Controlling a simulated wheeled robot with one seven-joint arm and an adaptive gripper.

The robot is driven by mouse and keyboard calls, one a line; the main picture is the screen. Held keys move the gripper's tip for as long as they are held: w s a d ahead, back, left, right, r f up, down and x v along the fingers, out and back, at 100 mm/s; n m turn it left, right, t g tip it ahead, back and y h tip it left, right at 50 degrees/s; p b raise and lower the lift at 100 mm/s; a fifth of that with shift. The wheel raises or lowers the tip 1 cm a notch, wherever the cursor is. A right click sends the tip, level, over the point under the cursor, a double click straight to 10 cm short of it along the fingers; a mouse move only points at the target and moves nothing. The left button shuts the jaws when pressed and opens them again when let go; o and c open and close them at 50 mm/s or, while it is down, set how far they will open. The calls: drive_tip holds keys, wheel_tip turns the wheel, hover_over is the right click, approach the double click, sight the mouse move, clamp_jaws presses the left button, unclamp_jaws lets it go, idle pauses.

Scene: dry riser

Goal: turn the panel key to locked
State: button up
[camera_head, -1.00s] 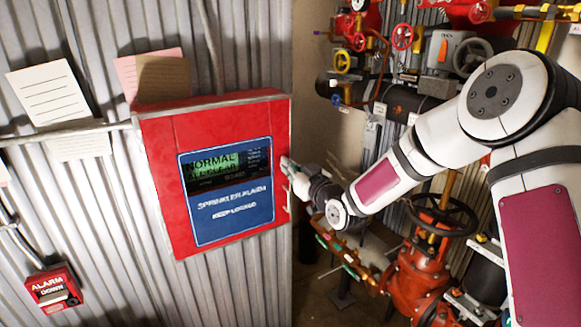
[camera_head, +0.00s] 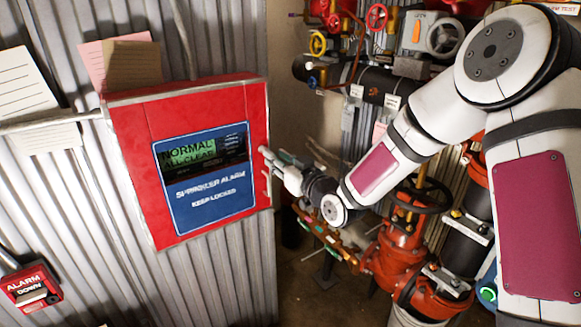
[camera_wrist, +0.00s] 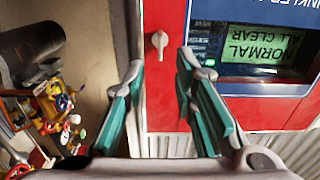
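The red alarm panel (camera_head: 135,165) hangs on the corrugated wall, with a screen reading NORMAL, ALL CLEAR and a label reading KEEP LOCKED. It appears upside down in the wrist view. The pale panel key (camera_wrist: 160,43) is on the panel's red face there, its grip pointing roughly up and down in that picture. My gripper (camera_wrist: 160,72) is open and empty, with one green-padded finger on each side of the key's line. The key is just beyond the fingertips; contact cannot be made out. In the head view my gripper (camera_head: 273,158) is at the panel's right edge and hides the key.
A red alarm box (camera_head: 32,287) is on the wall at lower left. A gap of floor lies between panel and pipes.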

drive_tip(key=v, duration=0.6)
drive_tip(key=shift+s+d, duration=0.25)
drive_tip(key=s+d+r+m+g+h, duration=0.1)
drive_tip(key=s+d+r+g+h, duration=0.15)
drive_tip(key=s+d+h, duration=0.35)
drive_tip(key=s+d+r+m+g+h, duration=0.25)
drive_tip(key=s+d+r, duration=0.2)
drive_tip(key=d, duration=0.25)
drive_tip(key=s+d+r+m+g, duration=0.1)
drive_tip(key=s+d+g, duration=0.1)
drive_tip(key=s, duration=1)
drive_tip(key=s+d+r+m+g+h, duration=0.1)
drive_tip(key=s+d+m+g, duration=0.1)
drive_tip(key=s, duration=1)
drive_tip(key=shift+d, duration=0.4)
drive_tip(key=shift+m+h, duration=0.25)
